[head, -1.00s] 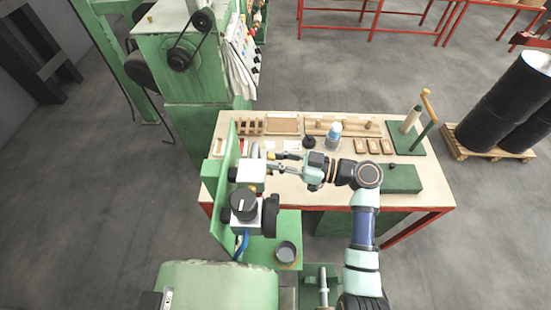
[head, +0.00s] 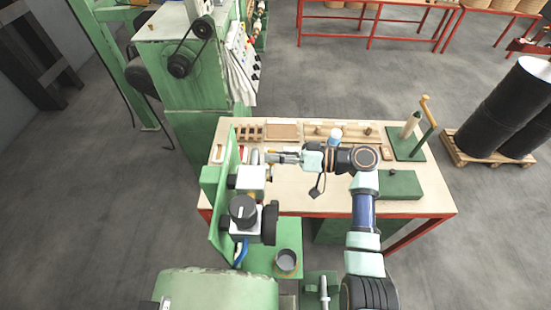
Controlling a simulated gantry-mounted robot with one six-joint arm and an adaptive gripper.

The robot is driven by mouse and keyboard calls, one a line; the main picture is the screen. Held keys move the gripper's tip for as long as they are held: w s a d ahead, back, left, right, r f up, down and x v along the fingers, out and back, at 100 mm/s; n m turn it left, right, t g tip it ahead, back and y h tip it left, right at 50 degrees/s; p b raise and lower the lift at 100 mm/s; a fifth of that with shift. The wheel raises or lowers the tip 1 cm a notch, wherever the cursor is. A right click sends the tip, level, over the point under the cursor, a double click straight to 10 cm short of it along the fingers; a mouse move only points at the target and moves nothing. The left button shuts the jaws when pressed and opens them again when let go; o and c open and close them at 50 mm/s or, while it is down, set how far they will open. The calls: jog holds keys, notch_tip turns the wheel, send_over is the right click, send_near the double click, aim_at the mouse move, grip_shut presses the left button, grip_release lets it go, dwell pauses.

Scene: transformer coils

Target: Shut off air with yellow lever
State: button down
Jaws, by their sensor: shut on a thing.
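The air unit is mounted on a green upright plate (head: 216,190) at the left end of the bench. It has a white block (head: 251,180) and a black knob (head: 243,209). The yellow lever is small and mostly hidden at my fingertips, just behind the white block. My gripper (head: 271,157) reaches in from the right, level, and is shut on the lever. The exact grip is too small to make out.
The wooden bench (head: 300,193) holds wooden parts along its back edge, a bottle (head: 335,135) behind my wrist, and a green box (head: 399,185) at right. A green machine (head: 190,70) stands behind at left. The bench front is mostly clear.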

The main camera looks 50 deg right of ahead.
jog(key=shift+w+d+f+m+g+y+b, duration=0.3)
jog(key=shift+f+m, duration=0.5)
jog(key=shift+m, duration=0.6)
jog(key=shift+w+d+f+m+g+y+b, duration=0.15)
jog(key=shift+w+d+f+m+g+b, duration=0.2)
jog(key=shift+f+m, duration=0.8)
jog(key=shift+w+d+f+m+g+y+b, duration=0.15)
jog(key=shift+d+f+m+g+y+b, duration=0.25)
jog(key=shift+m, duration=1.25)
jog(key=shift+a+f, duration=0.1)
jog(key=shift+f, duration=0.05)
jog(key=c, duration=1.1)
grip_release()
jog(key=shift+o, duration=0.2)
jog(key=v, duration=1.2)
